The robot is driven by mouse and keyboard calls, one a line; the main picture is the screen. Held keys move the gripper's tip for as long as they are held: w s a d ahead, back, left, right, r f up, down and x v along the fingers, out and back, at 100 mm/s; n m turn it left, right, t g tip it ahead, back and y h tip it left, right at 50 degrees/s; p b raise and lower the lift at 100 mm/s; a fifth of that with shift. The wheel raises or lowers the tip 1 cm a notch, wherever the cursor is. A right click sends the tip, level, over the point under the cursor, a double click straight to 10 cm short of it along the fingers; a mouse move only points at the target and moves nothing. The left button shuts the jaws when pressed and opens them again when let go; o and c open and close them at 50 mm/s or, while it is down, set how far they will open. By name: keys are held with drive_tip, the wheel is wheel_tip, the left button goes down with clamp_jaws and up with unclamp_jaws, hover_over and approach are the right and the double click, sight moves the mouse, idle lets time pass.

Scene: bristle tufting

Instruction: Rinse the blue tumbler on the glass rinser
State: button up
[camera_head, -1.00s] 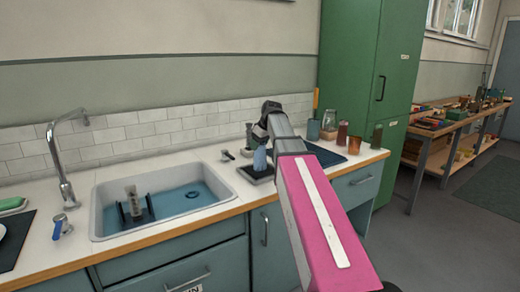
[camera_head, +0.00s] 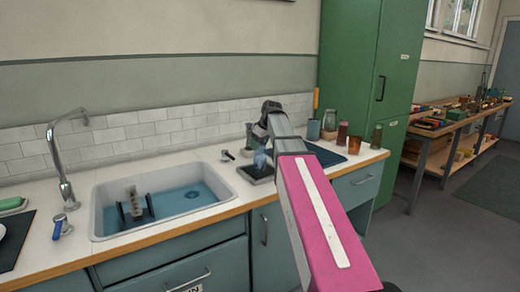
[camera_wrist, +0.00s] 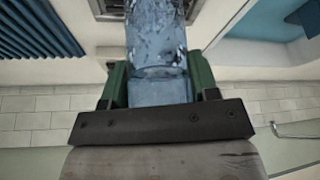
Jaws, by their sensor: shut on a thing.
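The blue tumbler (camera_wrist: 157,75) is see-through and sits between the green fingers of my gripper (camera_wrist: 160,88) in the wrist view. My gripper is shut on it. In the head view the tumbler (camera_head: 262,158) is over the dark glass rinser (camera_head: 254,175) on the counter, right of the sink. Pale, broken streaks like water show in and around the tumbler. The rinser's dark grate (camera_wrist: 110,10) shows partly behind the tumbler at the top of the wrist view. I cannot tell whether the tumbler touches it.
The sink (camera_head: 110,215) holds bluish water and a rack with a pale item. A small lever (camera_head: 227,155) stands left of the rinser. A dark blue mat (camera_head: 325,156) and several glasses and jars stand to the right, before the green cabinet (camera_head: 365,60).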

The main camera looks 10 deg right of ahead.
drive_tip(key=shift+r, duration=3.5)
drive_tip(key=shift+s, duration=0.1)
